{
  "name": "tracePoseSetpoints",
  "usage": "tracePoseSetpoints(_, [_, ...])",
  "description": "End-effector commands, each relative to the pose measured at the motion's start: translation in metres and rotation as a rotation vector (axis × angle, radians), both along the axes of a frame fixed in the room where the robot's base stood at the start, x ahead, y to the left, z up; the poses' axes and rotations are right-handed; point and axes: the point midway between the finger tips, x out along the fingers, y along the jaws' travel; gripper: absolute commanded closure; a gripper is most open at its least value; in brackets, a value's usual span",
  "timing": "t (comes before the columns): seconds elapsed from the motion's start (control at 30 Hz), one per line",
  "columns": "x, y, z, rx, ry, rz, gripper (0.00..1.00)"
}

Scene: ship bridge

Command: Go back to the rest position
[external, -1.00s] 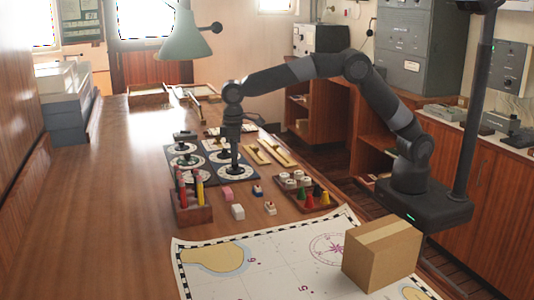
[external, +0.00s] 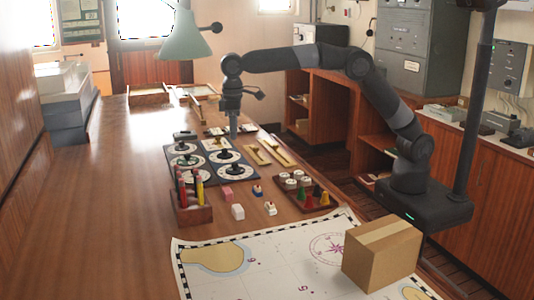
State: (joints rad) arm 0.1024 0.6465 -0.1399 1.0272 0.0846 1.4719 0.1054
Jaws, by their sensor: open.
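My gripper (external: 233,132) points down above the far part of the wooden table, just beyond the board of round dials. It is open and I see nothing held in it. My arm reaches left from its base at the right side of the table. The board (external: 207,163) carries several white dials with dark knobs. The fingertips are small in this view, and whether they clear the things behind the board by much is hard to tell.
A pencil holder (external: 192,214), small blocks (external: 238,212), a tray of coloured pieces (external: 308,204) and wooden strips (external: 270,152) lie near the board. A chart (external: 280,265) and cardboard box (external: 382,252) are in front. A lamp (external: 187,38) hangs above. The table's left is clear.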

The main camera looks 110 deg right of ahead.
Motion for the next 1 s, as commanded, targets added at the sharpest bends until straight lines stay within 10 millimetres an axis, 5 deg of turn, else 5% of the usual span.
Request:
tracePoseSetpoints(0.27, [-0.031,0.012,0.033,0.004,-0.047,0.019,0.57])
tracePoseSetpoints(0.6, [-0.125,0.045,0.085,0.005,-0.158,0.082,0.57])
tracePoseSetpoints(1.0, [-0.250,0.082,0.099,-0.012,-0.289,0.171,0.57])
